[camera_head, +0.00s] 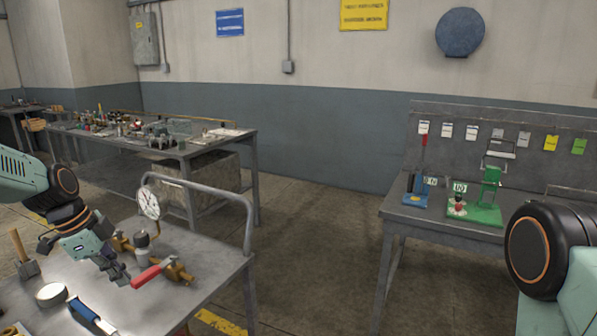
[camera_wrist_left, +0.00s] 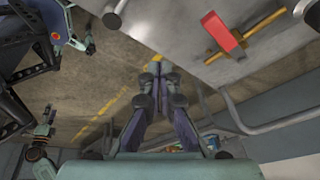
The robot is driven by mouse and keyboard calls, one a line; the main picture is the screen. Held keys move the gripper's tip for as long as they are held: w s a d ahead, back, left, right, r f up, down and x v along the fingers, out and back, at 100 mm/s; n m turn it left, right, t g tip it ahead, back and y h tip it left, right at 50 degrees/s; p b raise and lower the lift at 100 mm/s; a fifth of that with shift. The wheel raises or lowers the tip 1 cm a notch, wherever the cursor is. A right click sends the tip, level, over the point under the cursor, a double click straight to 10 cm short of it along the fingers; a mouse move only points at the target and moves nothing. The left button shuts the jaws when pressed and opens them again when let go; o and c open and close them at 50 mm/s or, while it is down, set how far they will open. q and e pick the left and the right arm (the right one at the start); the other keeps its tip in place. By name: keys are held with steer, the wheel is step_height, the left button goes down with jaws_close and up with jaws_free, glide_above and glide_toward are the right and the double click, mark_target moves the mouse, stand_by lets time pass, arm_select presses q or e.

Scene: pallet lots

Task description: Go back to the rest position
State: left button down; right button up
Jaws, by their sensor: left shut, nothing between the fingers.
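My left gripper (camera_head: 122,279) comes in from the left in the head view, over the metal cart top (camera_head: 215,262). Its fingers are shut with nothing between them; in the left wrist view the fingertips (camera_wrist_left: 159,82) meet. In the head view the gripper is just left of a brass valve with a red handle (camera_head: 147,276). The red handle also shows in the left wrist view (camera_wrist_left: 222,33), apart from the fingers. My right arm shows at the right edge of the head view, but I cannot make out its gripper.
A dial gauge (camera_head: 149,203) stands behind the valve. A white round lid (camera_head: 50,294), a blue-handled tool (camera_head: 90,316) and a wooden-handled tool (camera_head: 22,255) are on the cart. A cart rail (camera_head: 215,190) rises behind. Open floor (camera_head: 310,225) separates it from the right workbench (camera_head: 410,213).

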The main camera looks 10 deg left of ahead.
arm_select(q)
steer(key=d+f+n+t, duration=0.1)
steer(key=d+f+n, duration=0.3)
steer(key=d+n, duration=0.1)
steer(key=d+f+n+t+y, duration=0.1)
steer(key=d+f+n, duration=0.1)
steer(key=f+n, duration=0.1)
steer(key=shift+w+d+t, duration=0.25)
steer(key=shift+w+t, duration=0.05)
steer(key=shift+w, duration=0.05)
steer(key=s+d+f+n+b, duration=0.1)
steer(key=s+d+f+n, duration=0.5)
steer(key=f, duration=0.3)
steer(key=s+d+f+g, duration=0.1)
steer(key=s+d+f, duration=0.1)
steer(key=s, duration=0.8)
steer(key=s+d+f+g+y+b, duration=0.1)
steer(key=s+f, duration=0.4)
steer(key=s, duration=0.5)
steer(key=s+d+f+g+y, duration=0.1)
steer(key=s+d+f+g, duration=0.1)
steer(key=s, duration=0.8)
step_height(320, 180, down, 2)
steer(key=shift+s+d+f+g+b, duration=0.1)
steer(key=shift+s+d+g+b, duration=0.1)
steer(key=shift+d+g+b, duration=0.25)
